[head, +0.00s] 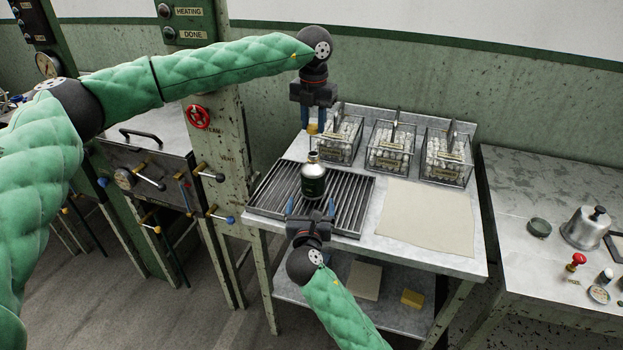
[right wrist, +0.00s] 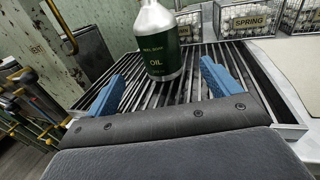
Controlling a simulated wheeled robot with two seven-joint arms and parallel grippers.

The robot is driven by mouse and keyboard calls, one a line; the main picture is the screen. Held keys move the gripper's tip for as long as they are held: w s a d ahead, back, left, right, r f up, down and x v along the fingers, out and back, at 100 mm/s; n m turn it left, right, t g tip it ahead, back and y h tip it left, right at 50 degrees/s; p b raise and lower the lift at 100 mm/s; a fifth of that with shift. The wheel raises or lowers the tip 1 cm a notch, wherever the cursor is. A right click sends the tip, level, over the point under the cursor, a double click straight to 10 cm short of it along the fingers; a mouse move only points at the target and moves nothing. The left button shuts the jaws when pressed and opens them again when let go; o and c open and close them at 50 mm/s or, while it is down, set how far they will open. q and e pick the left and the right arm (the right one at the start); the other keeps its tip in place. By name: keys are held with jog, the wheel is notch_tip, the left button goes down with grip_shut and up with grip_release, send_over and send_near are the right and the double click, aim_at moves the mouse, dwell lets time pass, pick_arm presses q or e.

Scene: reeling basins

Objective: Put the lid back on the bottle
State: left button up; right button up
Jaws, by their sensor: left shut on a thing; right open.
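The bottle (head: 313,180), dark green and silver, stands upright on a slatted metal rack; its body with an OIL label also shows in the right wrist view (right wrist: 158,45). Its neck top shows in the head view with no lid on it. My left gripper (head: 312,127) points down above the bottle, shut on a small yellowish lid (head: 312,128), held a little above the neck. My right gripper (head: 310,209) is open in front of the bottle, with its blue fingers (right wrist: 165,85) apart, one to each side of the bottle's base and short of it.
The slatted rack (head: 348,215) lies on the metal table's left side. Wire baskets (head: 390,150) of white bobbins stand behind. A beige cloth (head: 428,215) lies flat at right. A side table (head: 540,190) with a metal pot (head: 585,228) stands further right.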

aim_at(313, 179)
pick_arm(q)
jog(key=shift+s+r, duration=0.2)
pick_arm(e)
jog(key=shift+s+r, duration=0.1)
jog(key=shift+r, duration=0.05)
pick_arm(q)
jog(key=shift+w+f, duration=0.1)
pick_arm(e)
jog(key=shift+w, duration=0.3)
jog(key=w, duration=1.1)
jog(key=shift+w+d, duration=0.3)
jog(key=c, duration=1.5)
pick_arm(q)
jog(key=shift+f, duration=2.5)
jog(key=shift+f, duration=0.1)
jog(key=shift+f, duration=0.8)
jog(key=shift+f, duration=0.55)
